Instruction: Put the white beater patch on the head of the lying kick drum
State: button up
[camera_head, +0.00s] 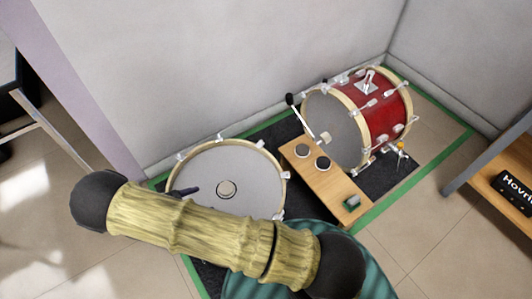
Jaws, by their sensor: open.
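The lying kick drum (205,168) is at the left of the dark mat, its pale grey head facing up inside a cream hoop. A round, pale patch with a dark rim (226,188) lies flat on the head near its middle; it looks like the white beater patch. A dark tip, which looks like my gripper (189,191), shows just left of the patch, over the head. It is apart from the patch in the picture and appears empty. My arm hides most of the gripper and the drum's near side, so the fingers and their height cannot be made out.
A wooden bench (343,187) stands right of the drum, with two dark round discs (302,151) (322,164) and a small dark green item (352,203). A red kick drum (385,105) lies on its side behind it. A shelf (510,165) is at far right. Walls close the back.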

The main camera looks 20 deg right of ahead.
jog(key=s+d+r+m+y, duration=0.2)
jog(key=d+r+m+y, duration=0.1)
jog(key=d+r+m, duration=0.4)
jog(key=s+d+r+m+g+y, duration=0.1)
jog(key=s+d+r+m+y, duration=0.1)
jog(key=d+r+m+y, duration=0.2)
jog(key=s+d+r+m+g+y, duration=0.1)
jog(key=d+r+m+y, duration=0.3)
jog(key=d+r+m, duration=0.7)
jog(key=d+v, duration=0.1)
jog(key=v, duration=0.3)
jog(key=shift+s, duration=0.15)
